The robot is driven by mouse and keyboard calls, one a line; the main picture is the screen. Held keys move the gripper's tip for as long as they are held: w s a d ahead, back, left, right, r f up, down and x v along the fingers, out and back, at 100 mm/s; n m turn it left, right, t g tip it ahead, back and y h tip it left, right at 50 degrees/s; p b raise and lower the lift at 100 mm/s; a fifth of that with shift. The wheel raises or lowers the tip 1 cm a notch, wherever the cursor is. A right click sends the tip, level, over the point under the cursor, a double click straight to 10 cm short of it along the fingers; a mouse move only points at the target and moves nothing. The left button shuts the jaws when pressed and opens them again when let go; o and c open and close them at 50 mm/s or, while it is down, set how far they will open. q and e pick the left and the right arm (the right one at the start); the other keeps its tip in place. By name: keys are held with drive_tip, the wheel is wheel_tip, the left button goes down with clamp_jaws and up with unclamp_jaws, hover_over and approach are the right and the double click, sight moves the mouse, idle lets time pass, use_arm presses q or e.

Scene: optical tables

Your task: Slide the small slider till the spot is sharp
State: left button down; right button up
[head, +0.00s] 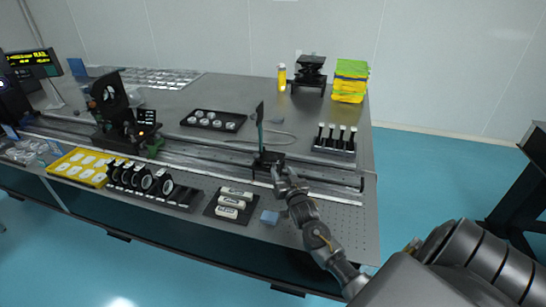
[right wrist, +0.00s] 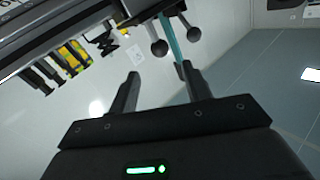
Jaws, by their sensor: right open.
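A small dark slider (head: 266,160) sits on the long rail (head: 215,158) of the optical table, right of the middle. It carries a thin upright teal plate (head: 260,125), seen nearly edge-on. In the right wrist view the teal plate (right wrist: 171,45) rises beyond the fingers, near two dark round knobs (right wrist: 158,47). My right gripper (head: 277,170) is at the slider's near side; it is open with nothing between its fingers in the right wrist view (right wrist: 161,78). Whether a finger touches the slider cannot be told. No light spot can be made out. My left gripper is not in view.
A larger dark mount (head: 118,112) stands on the rail at left. A rack of posts (head: 335,144) stands behind right.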

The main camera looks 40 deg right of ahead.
sight(276, 160)
drive_tip(key=x, duration=0.3)
drive_tip(key=shift+w, duration=0.3)
drive_tip(key=p+x, duration=0.1)
drive_tip(key=x, duration=0.4)
drive_tip(key=shift+w+d, duration=0.1)
drive_tip(key=shift+d, duration=0.1)
drive_tip(key=shift+w+d+f, duration=0.1)
drive_tip(key=shift+w+d, duration=0.05)
drive_tip(key=shift+w, duration=0.35)
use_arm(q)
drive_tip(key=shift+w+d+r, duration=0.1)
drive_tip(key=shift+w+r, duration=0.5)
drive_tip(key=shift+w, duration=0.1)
use_arm(e)
clamp_jaws()
